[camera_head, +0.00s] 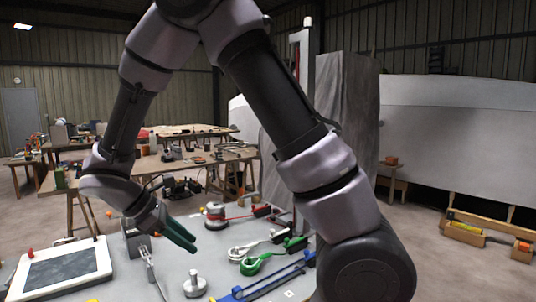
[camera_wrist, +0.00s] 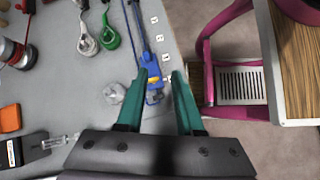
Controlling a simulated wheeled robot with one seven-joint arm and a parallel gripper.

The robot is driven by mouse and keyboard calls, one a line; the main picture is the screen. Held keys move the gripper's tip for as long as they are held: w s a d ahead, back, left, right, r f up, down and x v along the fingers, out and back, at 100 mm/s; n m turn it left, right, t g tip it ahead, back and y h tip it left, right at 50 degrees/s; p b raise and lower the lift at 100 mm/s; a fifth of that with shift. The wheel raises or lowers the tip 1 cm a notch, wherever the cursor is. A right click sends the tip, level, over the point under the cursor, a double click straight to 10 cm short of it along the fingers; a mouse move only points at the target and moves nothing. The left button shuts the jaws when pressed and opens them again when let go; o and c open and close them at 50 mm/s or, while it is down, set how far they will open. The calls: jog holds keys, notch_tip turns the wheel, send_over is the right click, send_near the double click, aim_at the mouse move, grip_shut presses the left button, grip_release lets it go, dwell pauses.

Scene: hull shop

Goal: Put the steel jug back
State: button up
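No thing that I can clearly make out as a steel jug shows in either view. My gripper (camera_head: 178,236) is above the grey worktop (camera_head: 185,262). Its two green fingers (camera_wrist: 158,100) stand apart in the wrist view, with nothing held between them. A blue bar clamp (camera_wrist: 150,62) lies on the worktop beyond the gap between the fingers; it also shows in the head view (camera_head: 262,283). A small steel piece with a knob (camera_head: 194,285) stands near the front of the worktop, but I cannot tell what it is.
White (camera_head: 250,248) and green (camera_head: 265,262) looped tools lie beside the clamp. A red and steel round object (camera_head: 215,214) stands behind. A dark-panelled tray (camera_head: 60,272) is at left. Past the worktop's edge are a pink-framed step (camera_wrist: 208,55) and wooden surface (camera_wrist: 290,60).

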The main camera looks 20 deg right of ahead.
jog(key=s+d+r+m+t+y, duration=0.3)
jog(key=d+r+m+y, duration=0.2)
jog(key=d+r+m, duration=0.4)
jog(key=s+d+r+m+t+y, duration=0.3)
jog(key=d+r+m, duration=0.6)
jog(key=r, duration=0.5)
jog(key=s+m+y, duration=0.1)
jog(key=m+y, duration=0.1)
jog(key=shift+m, duration=0.3)
